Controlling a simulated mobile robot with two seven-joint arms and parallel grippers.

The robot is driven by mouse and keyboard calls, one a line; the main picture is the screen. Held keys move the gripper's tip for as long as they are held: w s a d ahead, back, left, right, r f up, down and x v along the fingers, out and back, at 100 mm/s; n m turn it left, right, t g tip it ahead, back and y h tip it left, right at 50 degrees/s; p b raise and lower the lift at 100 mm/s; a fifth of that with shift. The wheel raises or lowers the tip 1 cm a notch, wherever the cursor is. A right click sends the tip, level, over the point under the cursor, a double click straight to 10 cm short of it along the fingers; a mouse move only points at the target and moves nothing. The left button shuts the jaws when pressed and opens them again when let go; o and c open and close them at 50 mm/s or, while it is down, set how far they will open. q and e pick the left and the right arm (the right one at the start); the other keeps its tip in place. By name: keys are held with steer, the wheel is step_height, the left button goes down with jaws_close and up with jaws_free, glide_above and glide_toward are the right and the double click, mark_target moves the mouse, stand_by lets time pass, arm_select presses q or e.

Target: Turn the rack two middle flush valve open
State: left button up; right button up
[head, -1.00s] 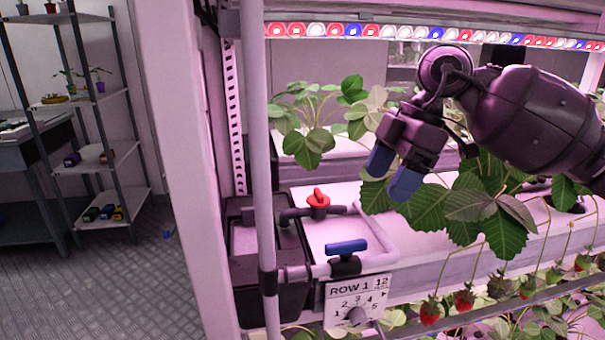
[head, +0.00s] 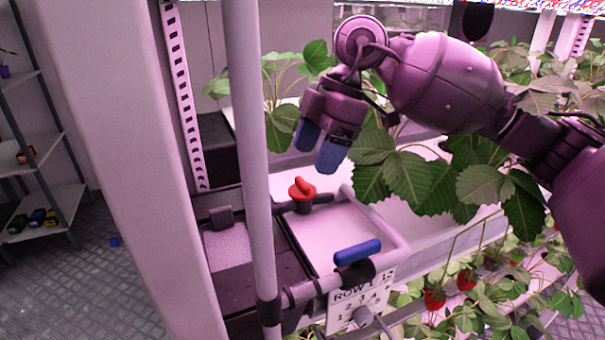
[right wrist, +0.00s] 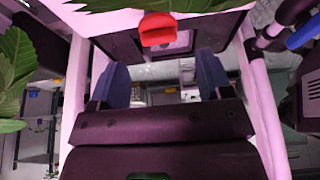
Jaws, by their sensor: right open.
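A red valve handle (head: 301,188) sits on a dark pipe fitting behind the front pipe in the head view. It also shows at the top of the right wrist view (right wrist: 158,29), ahead of the fingers. A blue valve handle (head: 357,252) lies on the front pipe, above the row sign (head: 357,300). My right gripper (head: 320,148) is open and empty, with blue fingertips pointing down, above and slightly right of the red handle, apart from it. Its two fingers stand spread in the right wrist view (right wrist: 158,82). My left gripper is not in view.
A vertical pipe (head: 248,150) stands left of the valves. A dark tank (head: 265,280) sits below and behind it. Strawberry leaves (head: 430,185) hang right of the gripper, close to my arm. Red berries (head: 434,299) hang lower right. A shelf unit (head: 40,180) stands far left.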

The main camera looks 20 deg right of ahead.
mark_target(303, 181)
steer(key=x, duration=0.4)
steer(key=shift+w+b, duration=0.1)
steer(key=shift+b, duration=0.25)
steer(key=shift+a+f, duration=0.15)
steer(key=shift+f, duration=0.2)
